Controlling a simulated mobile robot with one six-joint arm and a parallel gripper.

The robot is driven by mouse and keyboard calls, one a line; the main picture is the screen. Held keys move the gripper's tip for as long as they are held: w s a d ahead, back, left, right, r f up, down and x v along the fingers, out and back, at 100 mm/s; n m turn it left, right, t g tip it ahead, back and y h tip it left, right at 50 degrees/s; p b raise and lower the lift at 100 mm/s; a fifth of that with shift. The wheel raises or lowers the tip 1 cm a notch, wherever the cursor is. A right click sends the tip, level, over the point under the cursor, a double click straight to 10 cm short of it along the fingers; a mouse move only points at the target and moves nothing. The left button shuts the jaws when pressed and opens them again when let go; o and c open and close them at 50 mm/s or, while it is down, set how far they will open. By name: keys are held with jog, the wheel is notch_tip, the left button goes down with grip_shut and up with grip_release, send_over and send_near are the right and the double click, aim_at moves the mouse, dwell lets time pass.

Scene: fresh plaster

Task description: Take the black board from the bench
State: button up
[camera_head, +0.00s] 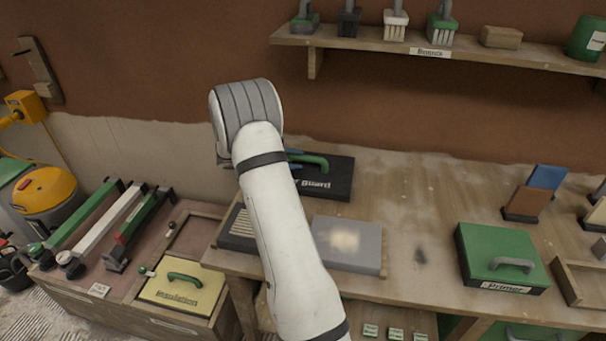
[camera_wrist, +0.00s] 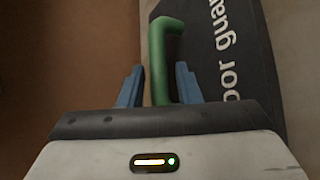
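The black board (camera_head: 341,187) lies on the bench (camera_head: 400,205) near the wall, partly hidden behind my arm. White lettering ending in "or guard" and a green handle (camera_head: 318,160) show on it. In the wrist view the black board (camera_wrist: 265,100) is on the right, and its green handle (camera_wrist: 160,60) stands between the two blue fingers of my gripper (camera_wrist: 159,85). The fingers are open, one on each side of the handle, with a small gap visible on both sides. In the head view the gripper is mostly hidden by my arm.
A grey slab (camera_head: 347,243) lies on the bench in front of the board. A green box labelled Primer (camera_head: 490,250) stands to the right. A shelf (camera_head: 450,50) with several brushes hangs above. The bench between slab and green box is mostly clear.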

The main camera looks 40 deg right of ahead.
aim_at(303, 158)
jog(key=x, duration=0.5)
jog(key=shift+d+p, duration=0.2)
jog(key=shift+p, duration=0.2)
jog(key=shift+w, duration=0.1)
jog(key=shift+c, duration=0.4)
grip_shut()
